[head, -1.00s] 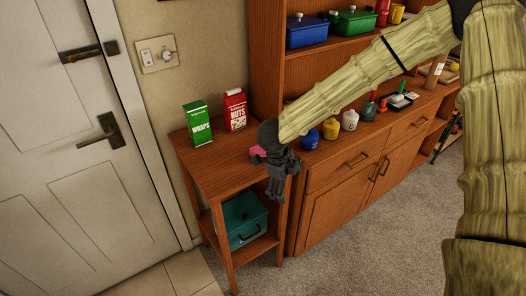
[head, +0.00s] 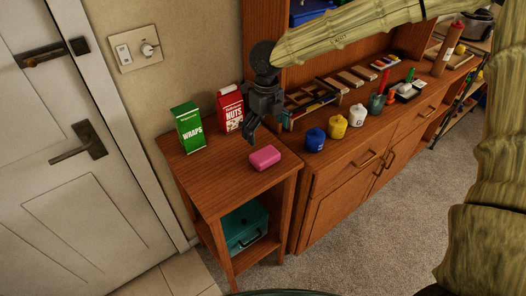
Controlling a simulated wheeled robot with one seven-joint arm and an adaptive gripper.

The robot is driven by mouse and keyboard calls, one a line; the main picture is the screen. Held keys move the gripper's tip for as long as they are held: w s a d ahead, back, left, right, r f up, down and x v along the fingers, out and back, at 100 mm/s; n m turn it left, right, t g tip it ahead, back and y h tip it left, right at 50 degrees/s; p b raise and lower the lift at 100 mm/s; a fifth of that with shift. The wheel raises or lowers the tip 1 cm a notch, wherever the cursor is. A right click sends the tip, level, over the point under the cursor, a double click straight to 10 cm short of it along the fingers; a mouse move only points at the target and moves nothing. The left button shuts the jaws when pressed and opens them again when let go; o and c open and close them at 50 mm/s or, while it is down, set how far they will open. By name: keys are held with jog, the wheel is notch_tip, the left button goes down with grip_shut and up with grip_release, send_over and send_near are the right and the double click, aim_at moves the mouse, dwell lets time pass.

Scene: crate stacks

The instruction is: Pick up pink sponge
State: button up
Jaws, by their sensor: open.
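The pink sponge (head: 265,158) lies flat on the top of a small wooden side table (head: 215,185), near its right front part. My gripper (head: 268,138) is above and just behind the sponge in the head view, with its dark fingers pointing down. It is open and empty. A gap seems to separate the fingers from the sponge, though the exact height is hard to tell. The sponge is fully in view.
A green wraps box (head: 188,128) and a red nuts carton (head: 229,108) stand at the back of the side table, left of my gripper. A teal box (head: 245,228) sits on its lower shelf. A cabinet with blue (head: 315,139), yellow and white jars adjoins on the right.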

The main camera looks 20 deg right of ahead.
aim_at(265, 154)
notch_tip(265, 154, down, 5)
jog(key=shift+a+r+p, duration=0.1)
jog(key=shift+a+p, duration=0.05)
jog(key=shift+p, duration=0.3)
jog(key=shift+s+f+p, duration=0.2)
jog(key=shift+f+p, duration=0.1)
jog(key=shift+f, duration=0.15)
jog(key=shift+f+p, duration=0.7)
jog(key=shift+f, duration=1.5)
jog(key=c, duration=0.8)
